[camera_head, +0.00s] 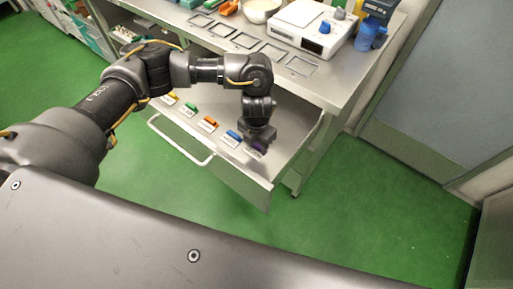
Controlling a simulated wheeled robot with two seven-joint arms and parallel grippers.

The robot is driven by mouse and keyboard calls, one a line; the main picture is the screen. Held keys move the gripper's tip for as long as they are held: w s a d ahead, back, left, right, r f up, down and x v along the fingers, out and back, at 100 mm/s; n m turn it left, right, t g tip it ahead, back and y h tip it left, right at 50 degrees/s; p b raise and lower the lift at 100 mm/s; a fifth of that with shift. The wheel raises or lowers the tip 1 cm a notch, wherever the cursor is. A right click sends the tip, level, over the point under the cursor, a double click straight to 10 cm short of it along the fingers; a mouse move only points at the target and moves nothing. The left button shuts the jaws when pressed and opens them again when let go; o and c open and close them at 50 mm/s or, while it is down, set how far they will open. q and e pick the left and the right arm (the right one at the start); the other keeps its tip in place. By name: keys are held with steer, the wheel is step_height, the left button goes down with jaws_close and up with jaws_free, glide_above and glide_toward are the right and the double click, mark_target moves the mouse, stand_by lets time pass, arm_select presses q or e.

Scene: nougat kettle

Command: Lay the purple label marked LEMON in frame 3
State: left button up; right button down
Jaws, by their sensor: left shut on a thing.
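The purple label (259,147) is low in the open drawer (282,122), at the right end of a row of labels; its LEMON mark is too small to read. My left gripper (257,143) reaches down into the drawer and is shut on the purple label, hiding part of it. Several flat frames lie in a row on the steel table top (345,85); the middle one (244,40) is empty. Any frame numbers are too small to read. My right gripper is not in view.
Labels with yellow, green (190,108), orange (209,122) and blue (233,136) parts lie left of the purple one. The drawer has a front handle (180,142).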

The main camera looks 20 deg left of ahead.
mark_target(256, 149)
arm_select(q)
step_height(256, 149, up, 6)
steer(key=shift+r, duration=0.15)
steer(key=s+a+r+m, duration=0.2)
steer(key=a+r+m, duration=0.1)
steer(key=m, duration=0.6)
steer(key=s+a+r+m, duration=0.3)
steer(key=r+m, duration=0.1)
steer(key=m, duration=0.6)
steer(key=s+a+r+m, duration=0.3)
steer(key=m, duration=0.7)
steer(key=shift+r, duration=0.3)
steer(key=m, duration=0.2)
steer(key=shift+s+a+r+m, duration=0.3)
steer(key=shift+s, duration=0.1)
